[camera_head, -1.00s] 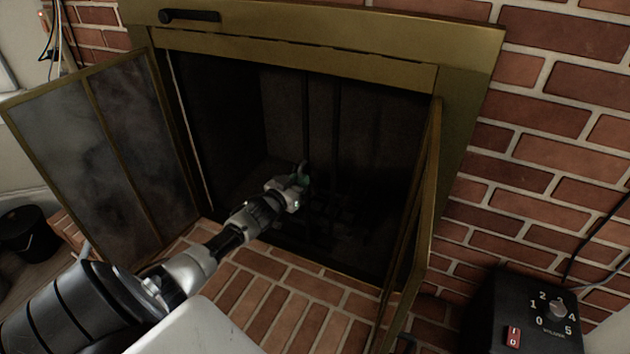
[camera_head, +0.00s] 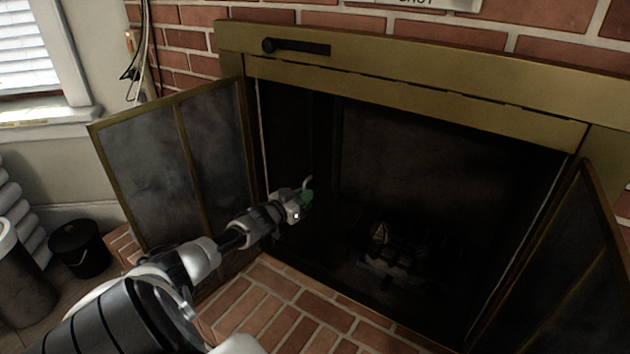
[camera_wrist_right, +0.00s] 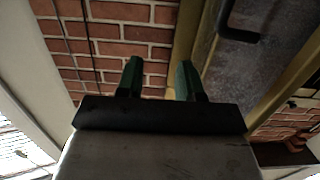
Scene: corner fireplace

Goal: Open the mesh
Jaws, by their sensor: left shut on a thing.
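The mesh (camera_head: 318,135) appears as a very dark hanging strip at the left side of the fireplace opening; its exact edges are hard to see. My left gripper (camera_head: 306,191), with green fingertips, is inside the opening near its left side. It is shut on what looks like the mesh edge, though the contact is too dark to see clearly. My right gripper (camera_wrist_right: 158,76) shows in the right wrist view with its two green fingers apart and nothing between them.
The left glass door (camera_head: 165,155) and right glass door (camera_head: 580,270) stand swung outward. The brass frame (camera_head: 420,78) carries a black lever (camera_head: 295,47). Logs (camera_head: 395,250) lie inside. Brick hearth (camera_head: 290,315) is in front; a black bucket (camera_head: 78,248) stands left.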

